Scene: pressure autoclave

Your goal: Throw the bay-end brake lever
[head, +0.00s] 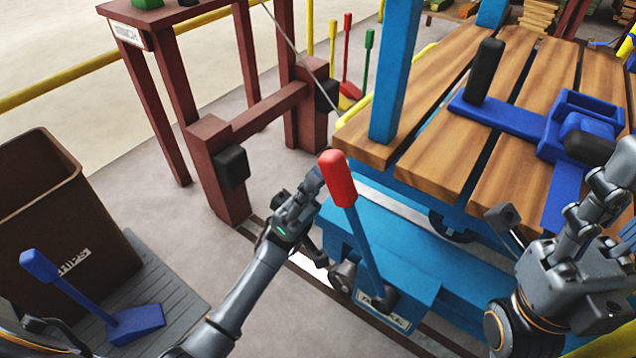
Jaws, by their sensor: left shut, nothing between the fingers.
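The brake lever has a red grip (337,178) on a blue shaft (368,245). It rises from a blue housing (410,275) with a partly hidden label at the front of the blue cart, and its grip end tilts left. My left gripper (314,184) is shut and empty. Its fingertips are just left of the red grip, very close in the picture; I cannot tell whether they touch. My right gripper (510,222) is at the right, in front of the cart's deck edge and away from the lever; whether it is open is unclear.
The wooden cart deck (430,150) carries a blue clamp-like fixture (560,135) with black handles. A maroon frame (215,165) stands behind left. Floor between bin and cart is open.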

